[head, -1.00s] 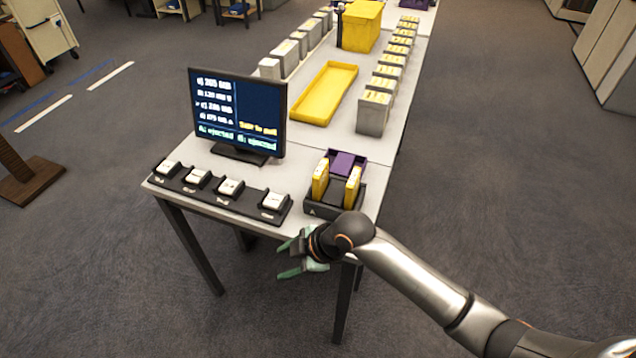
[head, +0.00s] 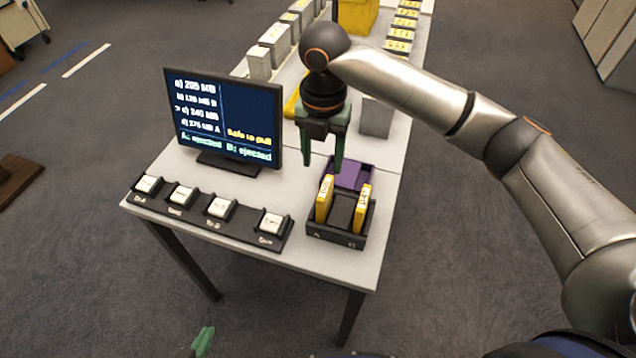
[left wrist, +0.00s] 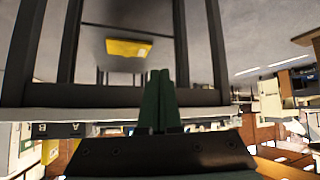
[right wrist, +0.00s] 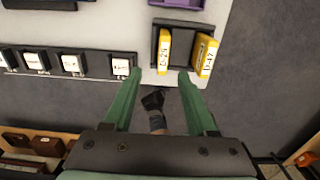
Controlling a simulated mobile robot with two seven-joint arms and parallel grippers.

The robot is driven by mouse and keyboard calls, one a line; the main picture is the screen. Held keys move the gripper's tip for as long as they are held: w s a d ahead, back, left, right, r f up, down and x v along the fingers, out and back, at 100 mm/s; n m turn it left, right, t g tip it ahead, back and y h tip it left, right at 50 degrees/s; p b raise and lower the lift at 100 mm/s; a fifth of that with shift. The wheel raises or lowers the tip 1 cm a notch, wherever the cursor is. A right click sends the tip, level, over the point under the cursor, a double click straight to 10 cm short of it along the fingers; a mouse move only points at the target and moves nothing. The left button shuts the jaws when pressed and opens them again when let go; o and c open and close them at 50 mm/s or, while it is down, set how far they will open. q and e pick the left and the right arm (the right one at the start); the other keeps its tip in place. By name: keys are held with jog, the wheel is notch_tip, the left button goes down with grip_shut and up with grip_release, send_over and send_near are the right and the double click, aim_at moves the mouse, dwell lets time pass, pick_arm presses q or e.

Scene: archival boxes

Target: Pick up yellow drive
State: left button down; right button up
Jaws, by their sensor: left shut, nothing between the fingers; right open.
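Two upright yellow drives stand in a black two-slot dock (head: 345,238): a left drive (head: 324,200) in the slot marked A and a right drive (head: 361,208) in the slot marked B. My right gripper (head: 322,165) is open and empty, fingers down, above and apart from the drives. In the right wrist view its fingertips (right wrist: 159,72) frame the area by the left drive (right wrist: 164,52), with the right drive (right wrist: 205,55) outside them. My left gripper (head: 203,342) is low in front of the table, away from the dock. Its fingers (left wrist: 160,75) are together and empty.
A purple tray (head: 352,176) sits behind the dock. The monitor (head: 225,120) reads A and B ejected, "Safe to pull". A black button panel (head: 205,212) runs along the front edge. Grey boxes (head: 376,118) stand farther back. The tabletop right of the dock is narrow.

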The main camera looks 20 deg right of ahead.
aim_at(323, 188)
notch_tip(323, 188, down, 6)
jog(key=shift+s+f, duration=0.15)
jog(key=shift+f, duration=0.05)
jog(key=shift+d+f, duration=0.15)
jog(key=shift+f, duration=1.35)
jog(key=shift+d+f, duration=0.15)
jog(key=shift+f, duration=1.35)
jog(key=shift+c, duration=0.4)
grip_shut()
jog(key=shift+r, duration=0.1)
